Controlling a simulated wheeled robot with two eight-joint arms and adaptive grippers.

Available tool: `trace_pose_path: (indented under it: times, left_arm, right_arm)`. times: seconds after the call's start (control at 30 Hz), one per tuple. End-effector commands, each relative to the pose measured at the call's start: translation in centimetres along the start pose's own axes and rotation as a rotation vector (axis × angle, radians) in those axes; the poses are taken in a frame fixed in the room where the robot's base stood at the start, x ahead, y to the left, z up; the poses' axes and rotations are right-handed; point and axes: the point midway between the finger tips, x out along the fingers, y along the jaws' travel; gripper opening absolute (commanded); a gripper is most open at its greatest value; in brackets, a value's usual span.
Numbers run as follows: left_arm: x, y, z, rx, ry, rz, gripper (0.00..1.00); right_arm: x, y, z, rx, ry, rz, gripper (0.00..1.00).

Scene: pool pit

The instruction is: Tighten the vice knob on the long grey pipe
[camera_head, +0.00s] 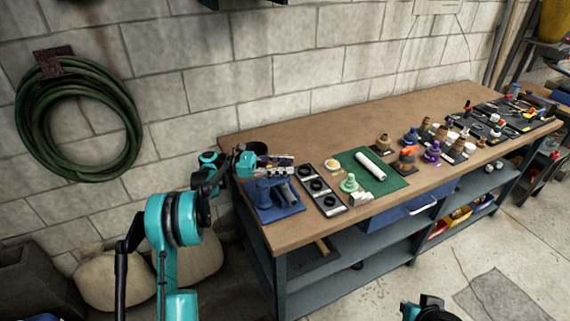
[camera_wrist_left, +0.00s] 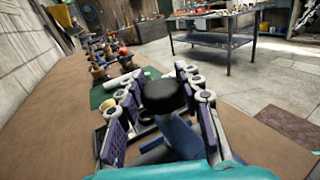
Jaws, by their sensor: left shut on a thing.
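The blue vice (camera_head: 278,204) stands at the near left end of the wooden workbench. My left gripper (camera_head: 278,166) is over the vice, reaching in from the left. In the left wrist view its two padded fingers stand on either side of the round black knob (camera_wrist_left: 166,95), shut on it. The blue body of the vice (camera_wrist_left: 182,137) shows below the knob. A grey bar-like piece shows low at the vice, partly hidden; I cannot tell if it is the long grey pipe. My right gripper is not in view; only a piece of my right arm shows at the bottom.
A tray with dark round holes (camera_head: 321,189) lies right of the vice. Beyond it, a green mat (camera_head: 390,183) holds a white cylinder (camera_head: 371,166). Several small bottles and tools fill the bench's far part. The block wall runs behind; bare wood lies along the front edge.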

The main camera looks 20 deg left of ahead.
Motion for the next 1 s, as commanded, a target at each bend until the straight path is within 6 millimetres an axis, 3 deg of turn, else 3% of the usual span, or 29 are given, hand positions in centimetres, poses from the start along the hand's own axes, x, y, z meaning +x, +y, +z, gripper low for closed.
trace_pose_path:
  times: [0.43,1.0]
  left_arm:
    - [-0.03,0.16,0.31,0.001,-0.005,-0.248,0.06]
    - [-0.03,0.12,0.26,0.001,-0.004,-0.293,0.06]
  right_arm:
    - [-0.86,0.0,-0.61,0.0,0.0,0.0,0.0]
    - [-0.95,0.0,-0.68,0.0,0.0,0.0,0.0]
